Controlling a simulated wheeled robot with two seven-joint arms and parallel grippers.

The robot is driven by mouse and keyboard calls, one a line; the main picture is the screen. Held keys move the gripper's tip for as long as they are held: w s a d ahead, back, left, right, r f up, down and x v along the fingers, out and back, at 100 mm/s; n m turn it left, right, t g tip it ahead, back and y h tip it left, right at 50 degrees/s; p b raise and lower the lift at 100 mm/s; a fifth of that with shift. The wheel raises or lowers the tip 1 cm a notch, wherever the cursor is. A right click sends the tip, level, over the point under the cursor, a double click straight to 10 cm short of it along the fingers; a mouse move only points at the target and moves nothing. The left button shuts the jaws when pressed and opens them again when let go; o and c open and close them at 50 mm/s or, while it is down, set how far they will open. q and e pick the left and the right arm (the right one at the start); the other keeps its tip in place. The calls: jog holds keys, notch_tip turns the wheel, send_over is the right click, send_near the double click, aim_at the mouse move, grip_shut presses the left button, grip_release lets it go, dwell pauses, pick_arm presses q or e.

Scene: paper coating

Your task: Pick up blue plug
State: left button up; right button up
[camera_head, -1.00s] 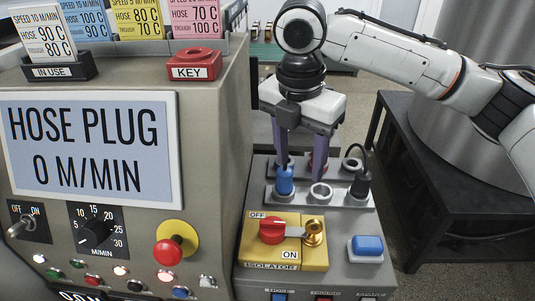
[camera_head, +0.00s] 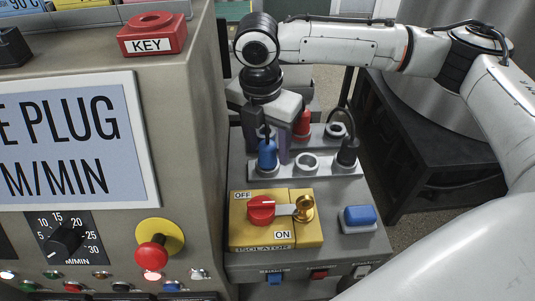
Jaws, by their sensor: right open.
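The blue plug (camera_head: 267,154) stands upright in the left socket of the front row on the grey socket panel, with a dark cable at its top. My right gripper (camera_head: 266,146) reaches down from above, with its fingers apart. One finger is just right of the plug and the other is at its upper left. I cannot tell whether either finger touches the plug. My left gripper is out of view.
A red plug (camera_head: 302,123) stands behind, and a black plug (camera_head: 347,151) stands to the right. An empty socket (camera_head: 306,162) lies between blue and black. The yellow isolator (camera_head: 276,228) and a blue button (camera_head: 360,216) are in front. A tall control cabinet (camera_head: 190,110) rises at the left.

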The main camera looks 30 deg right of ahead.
aim_at(267, 144)
jog(key=shift+f, duration=0.35)
jog(key=c, duration=1.2)
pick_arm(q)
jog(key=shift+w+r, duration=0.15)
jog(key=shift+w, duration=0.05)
pick_arm(e)
jog(key=shift+r, duration=0.1)
